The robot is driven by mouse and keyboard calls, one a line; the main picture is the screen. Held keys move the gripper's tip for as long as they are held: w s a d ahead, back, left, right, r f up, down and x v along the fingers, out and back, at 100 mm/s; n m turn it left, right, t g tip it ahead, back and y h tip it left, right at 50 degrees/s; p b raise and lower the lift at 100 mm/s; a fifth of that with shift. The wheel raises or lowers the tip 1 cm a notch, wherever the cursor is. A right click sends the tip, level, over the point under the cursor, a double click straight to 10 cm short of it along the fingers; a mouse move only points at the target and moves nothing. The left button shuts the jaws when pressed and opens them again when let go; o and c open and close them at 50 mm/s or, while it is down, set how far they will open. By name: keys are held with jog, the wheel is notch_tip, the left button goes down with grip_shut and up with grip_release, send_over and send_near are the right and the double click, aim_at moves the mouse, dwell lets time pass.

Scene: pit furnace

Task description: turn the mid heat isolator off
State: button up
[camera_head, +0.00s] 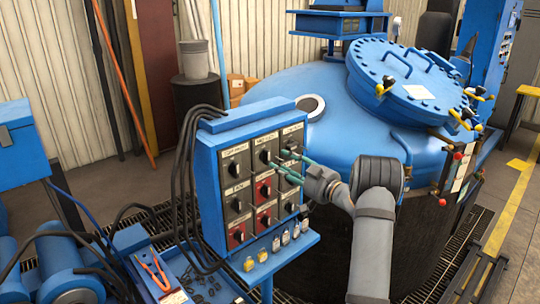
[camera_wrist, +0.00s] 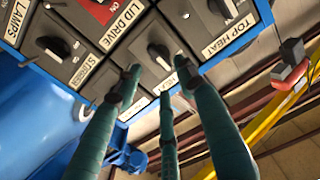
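The switch panel (camera_head: 207,190) is a blue box with rows of grey and red rotary isolators. The top centre isolator (camera_head: 262,157), which I take as the mid heat one, has a black knob on a grey plate. In the wrist view its knob (camera_wrist: 160,55) lies just ahead of my fingertips, and its label is mostly hidden behind the fingers. My gripper (camera_head: 280,162) has green fingers, spread apart and empty, close in front of this knob. They also show in the wrist view (camera_wrist: 160,80). I cannot tell whether they touch the knob.
The isolator labelled TOP HEAT (camera_wrist: 225,8) is beside it, and a red LID DRIVE isolator (camera_wrist: 100,10) is close by. The large blue furnace (camera_head: 335,120) stands behind.

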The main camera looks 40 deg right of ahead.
aim_at(266, 157)
jog(key=w+p, duration=0.2)
jog(key=w, duration=0.4)
jog(key=shift+w+a, duration=0.2)
jog(key=shift+c, duration=1.3)
grip_shut()
